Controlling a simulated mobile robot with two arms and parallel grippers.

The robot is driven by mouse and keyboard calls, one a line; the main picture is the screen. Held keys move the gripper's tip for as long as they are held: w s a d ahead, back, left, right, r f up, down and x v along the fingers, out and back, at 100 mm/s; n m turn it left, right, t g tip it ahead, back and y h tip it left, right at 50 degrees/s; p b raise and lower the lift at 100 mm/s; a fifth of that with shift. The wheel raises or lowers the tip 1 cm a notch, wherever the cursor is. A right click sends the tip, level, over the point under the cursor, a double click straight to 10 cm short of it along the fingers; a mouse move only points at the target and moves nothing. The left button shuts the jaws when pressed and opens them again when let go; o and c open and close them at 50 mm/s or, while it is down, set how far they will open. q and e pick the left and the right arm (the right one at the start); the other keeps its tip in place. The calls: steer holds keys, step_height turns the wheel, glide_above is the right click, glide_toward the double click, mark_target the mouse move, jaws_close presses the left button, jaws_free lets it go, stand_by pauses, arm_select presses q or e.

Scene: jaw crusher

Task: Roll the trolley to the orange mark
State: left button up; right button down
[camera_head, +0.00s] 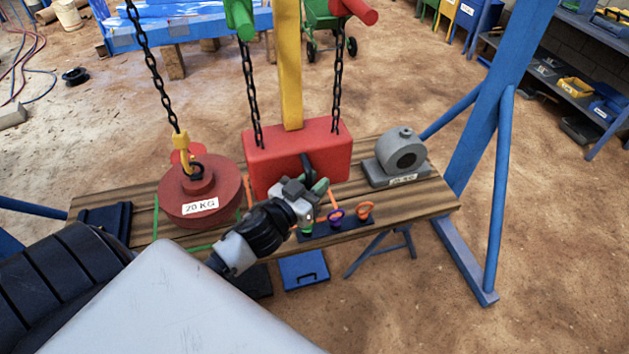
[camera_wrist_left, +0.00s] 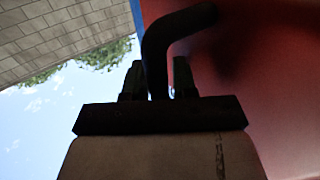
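A red block (camera_head: 286,160) hangs in the middle of the head view, beneath a yellow bar; I take it to be the trolley's body. It has a dark bent handle, also in the left wrist view (camera_wrist_left: 155,52). My left gripper (camera_head: 322,187) is at the block's near face. In the left wrist view its fingers stand close on both sides of the handle and look shut on it. A short orange line (camera_head: 333,199) shows on the plank right of the gripper; I cannot tell if it is the orange mark. My right gripper is not in view.
A red 20 KG weight (camera_head: 190,190) on a yellow hook is at the left of the wooden plank (camera_head: 430,202). A grey pump-like part (camera_head: 400,158) sits at its right end. Chains hang above.

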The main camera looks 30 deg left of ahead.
arm_select(q)
jaws_close()
